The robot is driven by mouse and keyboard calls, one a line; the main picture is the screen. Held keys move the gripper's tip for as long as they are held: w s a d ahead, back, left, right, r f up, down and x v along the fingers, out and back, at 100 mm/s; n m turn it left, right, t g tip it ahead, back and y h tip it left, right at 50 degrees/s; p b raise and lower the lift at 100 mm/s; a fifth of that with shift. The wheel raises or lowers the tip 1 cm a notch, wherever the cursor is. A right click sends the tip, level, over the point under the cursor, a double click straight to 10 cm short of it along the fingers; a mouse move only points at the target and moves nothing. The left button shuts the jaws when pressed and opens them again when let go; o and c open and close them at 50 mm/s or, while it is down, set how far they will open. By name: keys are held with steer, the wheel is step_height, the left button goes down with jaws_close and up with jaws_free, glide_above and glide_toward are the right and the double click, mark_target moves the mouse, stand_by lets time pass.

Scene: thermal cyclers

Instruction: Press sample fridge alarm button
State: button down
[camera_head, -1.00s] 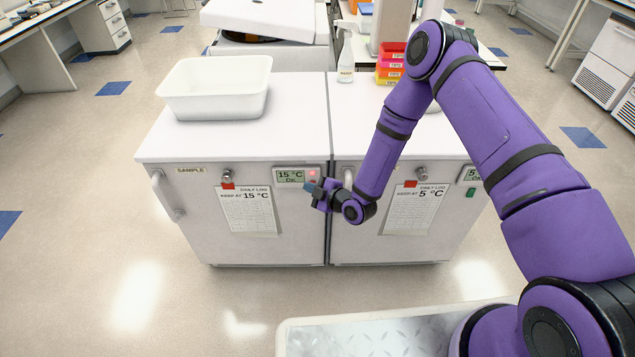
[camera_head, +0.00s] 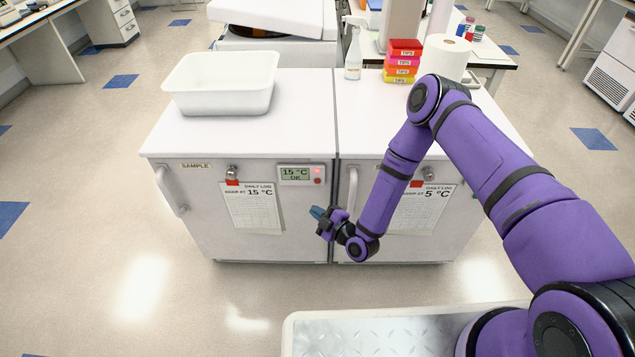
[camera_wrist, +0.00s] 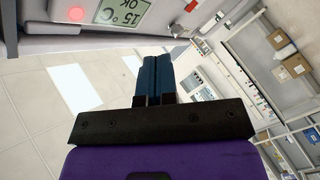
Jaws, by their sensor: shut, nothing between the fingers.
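The sample fridge (camera_head: 205,225) is the left white cabinet, labelled SAMPLE. Its control panel (camera_head: 300,174) at the upper right of the front reads 15 °C OK. A small red button (camera_head: 318,170) is on the panel's right end, with another reddish spot just below it. In the wrist view the red button (camera_wrist: 76,14) looks lit, beside the display (camera_wrist: 122,12). My gripper (camera_head: 318,212) is shut and empty. It is below the panel, near the gap between the two fridges, and apart from the button. Its blue fingers also show in the wrist view (camera_wrist: 155,62).
A second fridge (camera_head: 400,250), with a 5 °C log sheet, stands directly right, partly behind my arm. Its handle (camera_head: 352,190) sticks out near my gripper. A white tub (camera_head: 220,85), spray bottle (camera_head: 354,52) and tip boxes (camera_head: 402,62) stand on top. Floor in front is clear.

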glide_toward(311, 178)
steer(key=shift+w+a+f, duration=0.2)
steer(key=shift+w+a, duration=0.15)
steer(key=shift+a, duration=0.45)
steer(key=shift+w+a+f, duration=0.25)
steer(key=shift+w+a, duration=0.1)
steer(key=shift+a, duration=0.45)
steer(key=shift+w+a+f, duration=0.2)
steer(key=shift+w+a, duration=0.2)
steer(key=shift+a, duration=0.4)
steer(key=shift+w, duration=0.15)
steer(key=shift+w, duration=0.25)
steer(key=shift+w+d+r, duration=0.2)
steer(key=shift+w+r, duration=0.25)
steer(key=shift+w, duration=0.3)
stand_by(1.3)
steer(key=shift+s+f, duration=0.1)
steer(key=shift+s, duration=0.2)
stand_by(0.4)
steer(key=shift+s+a+f, duration=0.1)
steer(key=shift+s, duration=1.25)
steer(key=shift+s+a+f, duration=0.1)
steer(key=shift+s, duration=1.25)
